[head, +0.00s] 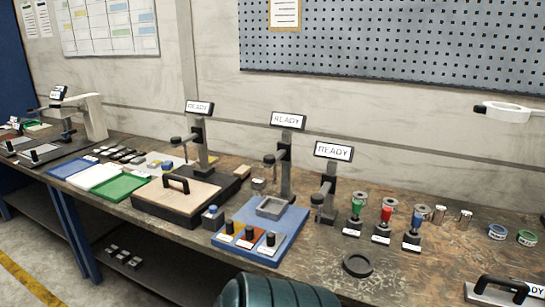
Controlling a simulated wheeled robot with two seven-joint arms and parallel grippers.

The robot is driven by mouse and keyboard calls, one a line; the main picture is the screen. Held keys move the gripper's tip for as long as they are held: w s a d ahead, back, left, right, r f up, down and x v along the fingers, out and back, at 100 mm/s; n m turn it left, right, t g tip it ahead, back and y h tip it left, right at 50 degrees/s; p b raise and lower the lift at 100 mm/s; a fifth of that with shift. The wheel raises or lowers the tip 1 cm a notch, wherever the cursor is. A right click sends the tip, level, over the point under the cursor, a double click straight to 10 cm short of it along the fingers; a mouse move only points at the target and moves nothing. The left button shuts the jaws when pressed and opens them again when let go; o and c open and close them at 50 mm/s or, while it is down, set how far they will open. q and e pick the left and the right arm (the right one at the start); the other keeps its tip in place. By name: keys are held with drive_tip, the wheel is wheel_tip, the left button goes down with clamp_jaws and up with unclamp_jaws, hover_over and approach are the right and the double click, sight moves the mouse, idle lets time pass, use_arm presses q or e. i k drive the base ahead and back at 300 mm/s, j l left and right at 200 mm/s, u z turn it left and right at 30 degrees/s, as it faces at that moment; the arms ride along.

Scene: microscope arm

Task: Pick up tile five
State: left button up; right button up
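Several small dark and grey tile-like pieces (122,154) lie in rows on the workbench, behind the coloured trays. Any numbers on them are too small to read, so I cannot tell which one is tile five. Neither of my grippers is in the head view.
Blue (70,166), white (93,176) and green trays (121,187) lie on the long workbench (330,250). Stands with READY signs (287,121), a handled board (178,196) and a blue base with knobs (262,228) stand to the right. A teal rounded shape (275,291) shows at the bottom.

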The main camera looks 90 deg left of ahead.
sight(156, 162)
drive_tip(key=u, duration=3.6)
drive_tip(key=z, duration=0.4)
drive_tip(key=i+j+z, duration=0.65)
drive_tip(key=j, duration=0.25)
drive_tip(key=i+j+z, duration=0.1)
drive_tip(key=j, duration=0.25)
drive_tip(key=i+j+z, duration=0.1)
drive_tip(key=i+j, duration=0.15)
drive_tip(key=j, duration=0.15)
drive_tip(key=i+j, duration=0.1)
drive_tip(key=j, duration=0.3)
drive_tip(key=i+j, duration=0.15)
drive_tip(key=j, duration=0.2)
drive_tip(key=i+j, duration=0.15)
drive_tip(key=j, duration=0.2)
drive_tip(key=i+j+z, duration=0.1)
drive_tip(key=j, duration=0.25)
